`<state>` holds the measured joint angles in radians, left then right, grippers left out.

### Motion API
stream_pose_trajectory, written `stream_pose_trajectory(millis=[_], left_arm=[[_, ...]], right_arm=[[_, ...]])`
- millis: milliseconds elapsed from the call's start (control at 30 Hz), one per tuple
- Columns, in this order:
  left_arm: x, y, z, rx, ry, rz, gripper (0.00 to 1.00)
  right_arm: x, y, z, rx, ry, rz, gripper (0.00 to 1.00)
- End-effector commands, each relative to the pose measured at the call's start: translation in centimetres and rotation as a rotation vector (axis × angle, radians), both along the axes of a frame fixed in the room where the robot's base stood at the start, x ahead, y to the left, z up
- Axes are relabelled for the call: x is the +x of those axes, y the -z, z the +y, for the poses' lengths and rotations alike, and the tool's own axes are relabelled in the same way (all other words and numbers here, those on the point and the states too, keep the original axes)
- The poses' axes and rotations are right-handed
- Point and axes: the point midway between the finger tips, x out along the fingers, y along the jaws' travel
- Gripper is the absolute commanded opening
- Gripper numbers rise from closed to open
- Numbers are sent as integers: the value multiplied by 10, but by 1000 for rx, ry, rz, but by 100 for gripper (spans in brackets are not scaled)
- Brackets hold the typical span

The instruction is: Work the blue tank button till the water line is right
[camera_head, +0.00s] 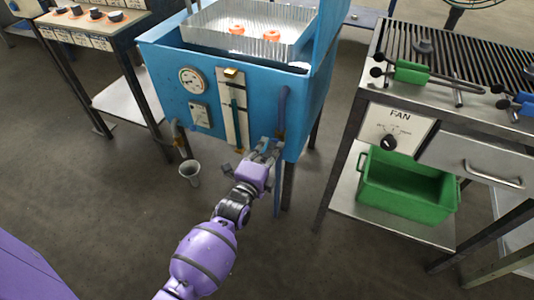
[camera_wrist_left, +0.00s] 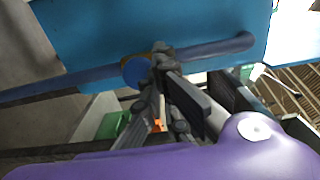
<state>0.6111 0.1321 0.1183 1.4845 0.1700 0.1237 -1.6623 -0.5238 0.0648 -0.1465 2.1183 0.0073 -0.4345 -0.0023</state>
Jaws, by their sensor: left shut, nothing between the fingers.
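The blue tank (camera_head: 155,75) stands at the top middle of the head view. On its front is a tall pale level gauge (camera_head: 241,125) with a yellow piece at its top; the water line is too small to read. My left gripper (camera_head: 268,147) is at the tank's lower right front, shut and empty. In the left wrist view a round blue disc, likely the blue button (camera_wrist_left: 136,72), shows beside the fingertips (camera_wrist_left: 160,55). I cannot tell whether they touch it. In the head view the gripper hides that spot. My right gripper is not in view.
A round dial (camera_head: 192,80) is left of the gauge. A blue pipe (camera_head: 283,108) runs down the tank's right front. A FAN bench (camera_head: 400,120) with a green bin (camera_head: 400,205) stands right.

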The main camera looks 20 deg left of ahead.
Motion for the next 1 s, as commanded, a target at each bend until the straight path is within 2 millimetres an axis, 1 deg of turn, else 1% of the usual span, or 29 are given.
stream_pose_trajectory(millis=[300, 533, 1000], left_arm=[[1, 0, 0, 0, 0, 0, 0], [19, -1, -1, 0, 1, -1, 0], [19, -1, -1, 0, 1, -3, 0]], right_arm=[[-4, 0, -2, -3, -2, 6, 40], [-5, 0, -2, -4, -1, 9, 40], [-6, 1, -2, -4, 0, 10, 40]])
